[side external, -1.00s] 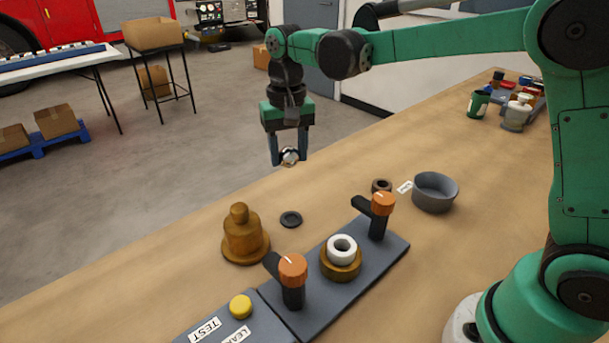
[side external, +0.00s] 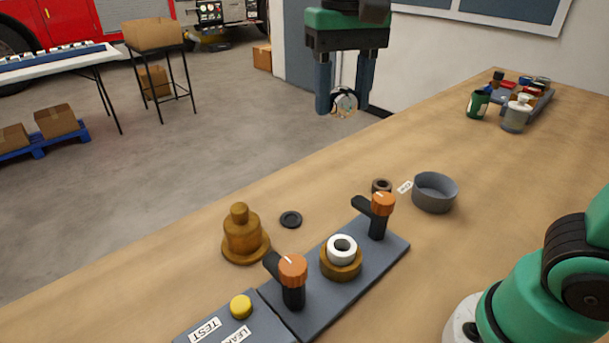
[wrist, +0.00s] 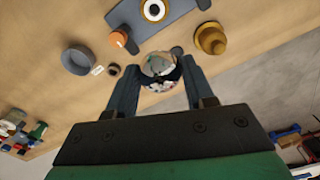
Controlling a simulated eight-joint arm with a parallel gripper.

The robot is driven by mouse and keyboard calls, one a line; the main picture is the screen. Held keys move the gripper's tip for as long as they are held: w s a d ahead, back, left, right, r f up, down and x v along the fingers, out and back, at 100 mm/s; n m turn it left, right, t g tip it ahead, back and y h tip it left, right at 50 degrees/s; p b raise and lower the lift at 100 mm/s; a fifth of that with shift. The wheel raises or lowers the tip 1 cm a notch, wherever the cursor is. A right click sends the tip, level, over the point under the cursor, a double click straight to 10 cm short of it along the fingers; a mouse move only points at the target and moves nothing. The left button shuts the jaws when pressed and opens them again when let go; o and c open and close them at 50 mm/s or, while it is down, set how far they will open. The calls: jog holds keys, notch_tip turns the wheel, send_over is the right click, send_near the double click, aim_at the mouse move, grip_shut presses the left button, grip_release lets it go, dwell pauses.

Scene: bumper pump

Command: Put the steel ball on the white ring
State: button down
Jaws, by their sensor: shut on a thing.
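The steel ball (side external: 344,102) is a shiny mirror-like sphere held between the fingers of my gripper (side external: 345,100). The wrist view also shows the ball (wrist: 159,70) between the fingertips of my gripper (wrist: 158,72). My gripper is shut on it, high above the bench. The white ring (side external: 342,249) sits on a brass seat (side external: 341,266) on the grey plate, lower in the side view and nearer that camera than the ball. The ring's top is bare, with a dark hole in the middle. It also shows at the top of the wrist view (wrist: 155,10).
Two orange-knobbed levers (side external: 292,270) (side external: 382,204) flank the brass seat on the grey plate (side external: 325,300). A brass bell-shaped part (side external: 243,236), a black ring (side external: 290,219), a brown nut (side external: 381,186) and a grey bowl (side external: 434,192) stand around it. Bottles and cans (side external: 515,112) are at the far end.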

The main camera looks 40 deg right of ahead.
jog(key=f, duration=0.6)
jog(key=s+f, duration=0.1)
jog(key=f, duration=0.6)
jog(key=s+f, duration=0.1)
jog(key=f, duration=0.5)
jog(key=shift+s+f, duration=0.1)
jog(key=shift+f, duration=0.2)
jog(key=shift+f, duration=0.15)
jog(key=shift+f, duration=0.15)
jog(key=shift+c, duration=1.6)
grip_release()
